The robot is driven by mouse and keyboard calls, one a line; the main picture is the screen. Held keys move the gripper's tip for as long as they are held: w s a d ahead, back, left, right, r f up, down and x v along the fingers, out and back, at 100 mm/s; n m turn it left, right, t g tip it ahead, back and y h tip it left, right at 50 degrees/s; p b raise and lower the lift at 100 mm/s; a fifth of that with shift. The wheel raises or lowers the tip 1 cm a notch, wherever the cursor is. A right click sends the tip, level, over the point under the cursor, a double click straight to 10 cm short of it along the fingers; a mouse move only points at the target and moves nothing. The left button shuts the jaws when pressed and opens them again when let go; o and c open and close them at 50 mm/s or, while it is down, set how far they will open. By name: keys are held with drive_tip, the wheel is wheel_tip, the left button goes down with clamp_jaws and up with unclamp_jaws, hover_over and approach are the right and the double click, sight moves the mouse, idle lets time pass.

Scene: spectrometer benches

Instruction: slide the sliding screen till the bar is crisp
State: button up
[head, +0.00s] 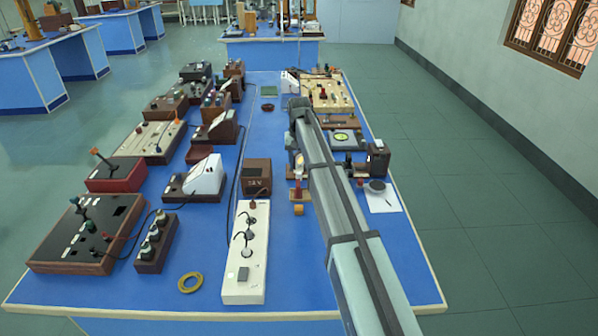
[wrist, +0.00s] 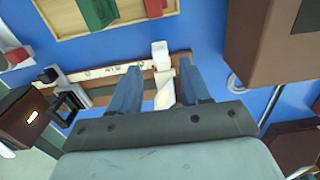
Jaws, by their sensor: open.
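In the wrist view, a bench rail (wrist: 100,73) with a pale scale strip and brown wood runs across the picture. My gripper (wrist: 158,70) is open over it, its two blue fingers apart. A pale upright piece (wrist: 163,84), which looks like the sliding screen, stands between the fingers with a yellowish patch low on it. I cannot tell whether either finger touches it. A white block (wrist: 160,54) sits just beyond. The bar image is too small to judge. In the head view, a pale glowing piece (head: 299,166) shows beside my arm, which hides much of the rail.
A black stand (wrist: 66,100) and a brown box (wrist: 24,116) are left of the fingers in the wrist view. A large brown box (wrist: 268,50) is close on the right. A white socket strip (head: 245,270) and a brass ring (head: 190,283) lie at the bench front.

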sight(299, 173)
drive_tip(key=shift+f, duration=2.3)
clamp_jaws()
